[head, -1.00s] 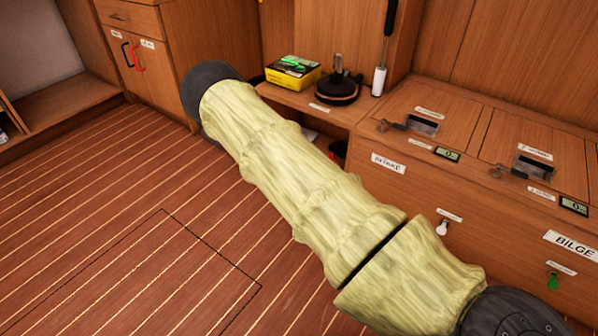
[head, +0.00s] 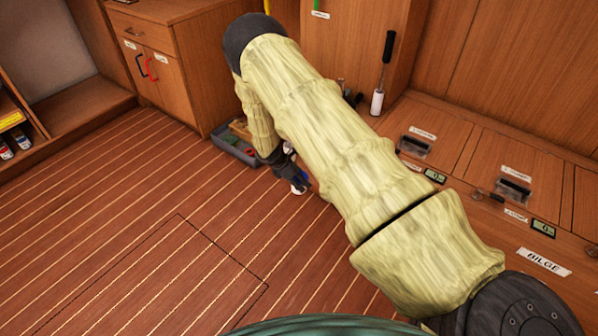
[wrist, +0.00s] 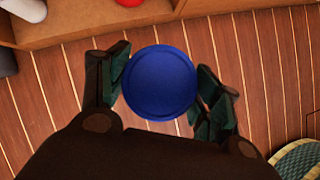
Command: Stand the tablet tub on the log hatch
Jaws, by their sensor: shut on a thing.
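A tub with a round blue lid (wrist: 160,83), seen from above in the wrist view, sits between the fingers of my gripper (wrist: 160,88). I take it for the tablet tub. In the head view my gripper (head: 290,178) is low over the plank floor, with a small white and blue part of the tub (head: 298,186) showing at its tip. I cannot tell whether the tub touches the floor. Lidded hatches (head: 455,134) are set in the bench top on the right. Their small labels are unreadable, so I cannot tell which is the log hatch.
A grey tray (head: 232,145) stands on the floor beside the cabinet (head: 190,85). The bench front carries a BILGE label (head: 543,262). The floor at left is clear.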

